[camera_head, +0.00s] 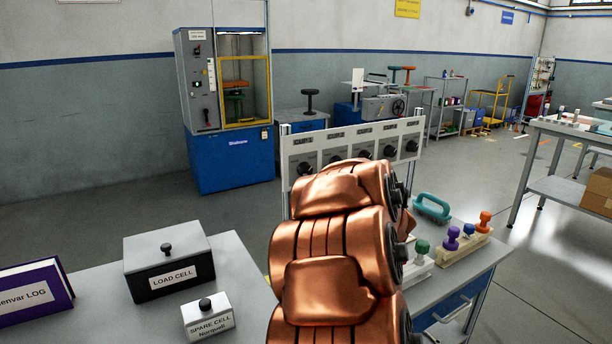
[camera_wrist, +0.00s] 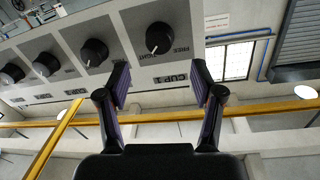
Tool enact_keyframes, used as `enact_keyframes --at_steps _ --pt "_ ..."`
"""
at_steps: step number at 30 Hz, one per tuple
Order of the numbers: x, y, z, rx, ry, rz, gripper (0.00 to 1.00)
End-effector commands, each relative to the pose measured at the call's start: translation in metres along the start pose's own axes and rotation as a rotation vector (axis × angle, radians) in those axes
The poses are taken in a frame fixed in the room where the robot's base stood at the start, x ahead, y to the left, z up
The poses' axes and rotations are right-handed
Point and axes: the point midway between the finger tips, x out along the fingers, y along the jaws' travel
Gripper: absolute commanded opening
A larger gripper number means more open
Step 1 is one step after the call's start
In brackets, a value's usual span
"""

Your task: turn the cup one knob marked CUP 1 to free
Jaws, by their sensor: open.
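The CUP 1 knob (camera_wrist: 160,38) is a round black knob on a grey plate, seen upside down in the wrist view. The plate carries a CUP 1 label and small lettering that includes FREE. In the head view the CUP 1 knob (camera_head: 305,169) is the leftmost on the upright white panel (camera_head: 398,133). My gripper (camera_wrist: 161,82) is open and empty, its two fingers apart, below the knob in the wrist picture and not touching it. In the head view my copper arm hides the gripper.
More black knobs (camera_wrist: 94,52) sit in a row beside CUP 1. A load cell box (camera_head: 168,262), a spare cell box (camera_head: 208,316) and a purple log book (camera_head: 35,292) stand on the bench at left. A teal handle (camera_head: 432,207) lies at right.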

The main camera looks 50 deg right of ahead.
Motion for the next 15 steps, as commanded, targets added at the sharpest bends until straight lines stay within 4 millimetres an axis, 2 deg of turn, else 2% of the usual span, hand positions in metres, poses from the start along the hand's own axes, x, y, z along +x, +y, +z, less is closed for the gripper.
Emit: enact_keyframes --at_steps 5,15 --pt "0.016 0.0 0.002 0.001 -0.003 0.0 0.66" --pt "0.061 -0.002 0.002 0.0 -0.002 -0.002 0.66"
